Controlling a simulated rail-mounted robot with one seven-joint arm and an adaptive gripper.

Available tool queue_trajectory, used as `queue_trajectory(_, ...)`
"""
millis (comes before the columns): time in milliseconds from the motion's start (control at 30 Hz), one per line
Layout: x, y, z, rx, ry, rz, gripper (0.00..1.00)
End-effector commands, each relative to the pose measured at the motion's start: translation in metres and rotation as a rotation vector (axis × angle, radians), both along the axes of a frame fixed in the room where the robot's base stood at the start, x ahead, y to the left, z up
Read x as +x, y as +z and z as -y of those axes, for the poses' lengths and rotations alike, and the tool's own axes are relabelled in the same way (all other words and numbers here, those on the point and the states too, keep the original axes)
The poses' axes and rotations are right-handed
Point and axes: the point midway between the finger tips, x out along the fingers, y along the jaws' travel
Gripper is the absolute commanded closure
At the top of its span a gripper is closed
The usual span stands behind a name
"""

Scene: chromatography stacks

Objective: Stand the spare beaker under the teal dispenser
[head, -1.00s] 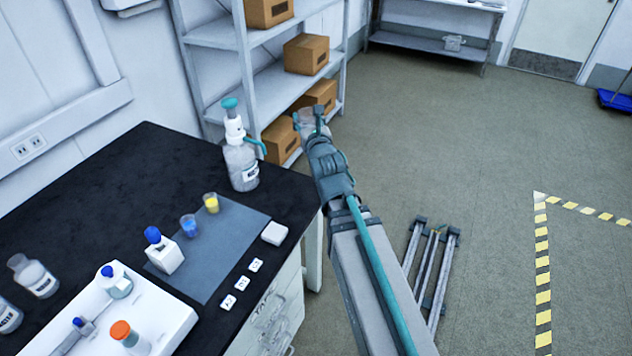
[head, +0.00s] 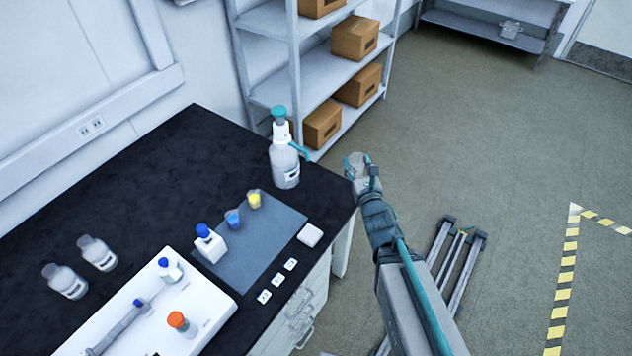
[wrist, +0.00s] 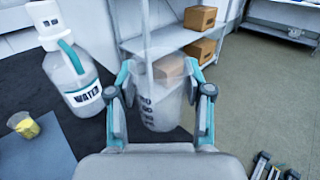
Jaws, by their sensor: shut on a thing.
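The teal dispenser (head: 285,168) is a clear bottle with a teal top and a teal spout pointing right, upright at the bench's far right corner. In the wrist view the bottle (wrist: 72,80), labelled WATER, stands left of my gripper. My gripper (head: 362,172) is off the bench's right edge, over the floor and right of the dispenser. In the wrist view my gripper (wrist: 160,90) is shut on the clear spare beaker (wrist: 158,112), which shows graduation marks and looks roughly upright. The beaker (head: 355,160) is partly hidden by the fingers in the head view.
A grey mat (head: 258,240) holds a yellow cup (head: 254,200), a blue cup (head: 234,219) and a blue-capped white bottle (head: 209,243). A white tray (head: 205,310) with bottles lies in front. Shelving (head: 290,60) with boxes stands behind. Bare black bench (head: 150,180) lies left.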

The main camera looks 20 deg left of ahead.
Motion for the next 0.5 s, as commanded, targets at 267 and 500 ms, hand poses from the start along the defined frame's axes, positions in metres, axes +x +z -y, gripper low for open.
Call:
queue_trajectory(267, -0.068, -0.011, -0.060, 0.006, 0.172, -0.014, 0.83)
queue_trajectory(500, -0.101, -0.020, -0.082, 0.013, 0.249, -0.020, 0.83)
